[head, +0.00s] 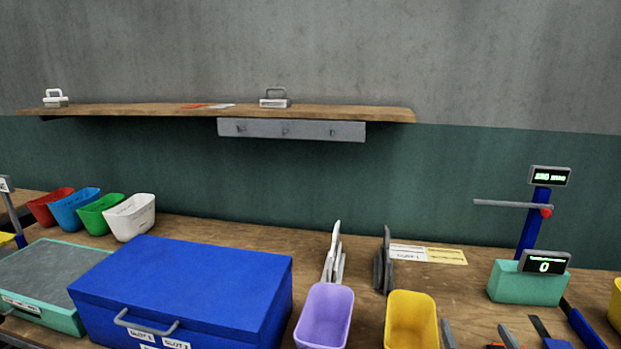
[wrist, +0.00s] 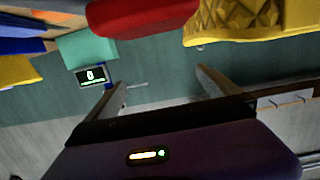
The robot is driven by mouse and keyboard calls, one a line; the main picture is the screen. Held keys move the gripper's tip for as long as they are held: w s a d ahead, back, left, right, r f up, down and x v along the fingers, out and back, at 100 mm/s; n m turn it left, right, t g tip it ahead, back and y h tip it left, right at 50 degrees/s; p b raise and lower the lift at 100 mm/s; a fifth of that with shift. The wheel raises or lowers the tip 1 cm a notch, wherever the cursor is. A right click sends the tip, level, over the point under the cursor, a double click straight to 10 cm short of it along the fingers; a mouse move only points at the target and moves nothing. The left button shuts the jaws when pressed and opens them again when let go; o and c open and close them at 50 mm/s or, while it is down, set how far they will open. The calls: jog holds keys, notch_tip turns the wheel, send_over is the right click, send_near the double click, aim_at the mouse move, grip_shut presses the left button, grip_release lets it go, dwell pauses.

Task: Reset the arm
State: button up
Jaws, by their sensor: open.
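My gripper (wrist: 158,80) shows in the wrist view, with its two fingers spread apart and nothing seen between them. It is raised in front of the green and grey wall, and the wrist picture is turned roughly upside down. My gripper and arm do not show in the head view.
The bench holds a blue case (head: 190,285), a purple bin (head: 325,316), a yellow bin (head: 411,320) and several coloured bins at the left. A teal device with a display (head: 528,284) stands right, also in the wrist view (wrist: 85,47). A wooden shelf (head: 350,111) juts from the wall.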

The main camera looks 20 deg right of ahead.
jog(key=s+a+n+t+y, duration=0.1)
jog(key=s+a+n+y, duration=0.5)
jog(key=s+a, duration=2.3)
jog(key=s+y, duration=0.2)
jog(key=shift+a+y, duration=0.3)
jog(key=shift+a, duration=0.05)
